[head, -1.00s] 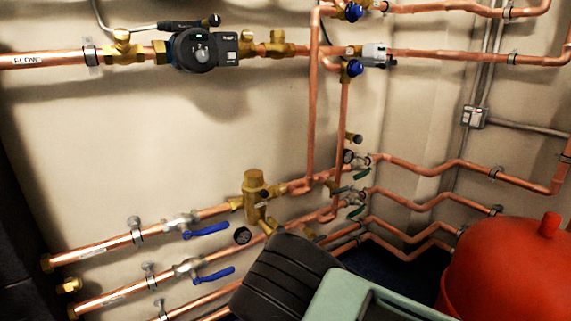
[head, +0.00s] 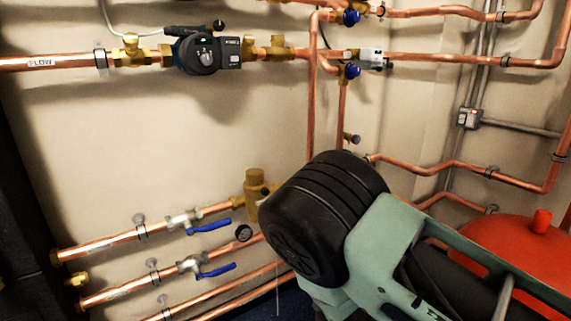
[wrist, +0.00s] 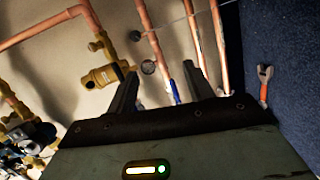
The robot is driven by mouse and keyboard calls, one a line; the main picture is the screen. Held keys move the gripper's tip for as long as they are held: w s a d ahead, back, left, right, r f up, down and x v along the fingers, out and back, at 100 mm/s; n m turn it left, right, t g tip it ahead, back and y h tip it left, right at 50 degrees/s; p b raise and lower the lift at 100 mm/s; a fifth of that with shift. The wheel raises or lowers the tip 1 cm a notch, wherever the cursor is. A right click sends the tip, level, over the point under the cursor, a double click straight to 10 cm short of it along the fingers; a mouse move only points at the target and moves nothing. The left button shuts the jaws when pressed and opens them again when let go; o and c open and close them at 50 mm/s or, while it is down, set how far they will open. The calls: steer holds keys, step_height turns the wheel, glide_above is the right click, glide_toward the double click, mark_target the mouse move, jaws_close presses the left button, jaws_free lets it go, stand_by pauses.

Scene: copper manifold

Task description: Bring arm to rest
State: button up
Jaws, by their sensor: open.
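My gripper (wrist: 160,82) shows in the wrist view with its two dark fingers spread apart and nothing held between them. Behind the fingers lie copper pipes (wrist: 152,42), a brass fitting (wrist: 103,76) and a blue lever handle (wrist: 175,92), with no clear contact with the fingers. In the head view my arm's black joint and pale green link stand in front of the lower pipes at the centre right. The gripper itself cannot be made out there.
Two blue-handled valves (head: 208,227) sit on the lower left pipes. A pump (head: 197,53) is on the upper pipe. A red tank (head: 510,252) stands at the right, close behind my arm. A wrench (wrist: 264,85) lies on the blue floor (wrist: 290,50).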

steer(key=s+a+r+m+g+h, duration=0.2)
steer(key=s+r+m+g, duration=0.85)
steer(key=s+r, duration=0.2)
steer(key=s+d+r+m+g+h+p, duration=0.1)
steer(key=s+d+r+m+g, duration=0.1)
steer(key=s+d+r, duration=0.45)
steer(key=s+d+r+m+g+h, duration=0.1)
steer(key=s+d+r+h, duration=0.15)
steer(key=s, duration=0.65)
step_height(320, 180, up, 34)
steer(key=a+p, duration=0.1)
steer(key=p, duration=3.3)
steer(key=shift+w+y, duration=0.35)
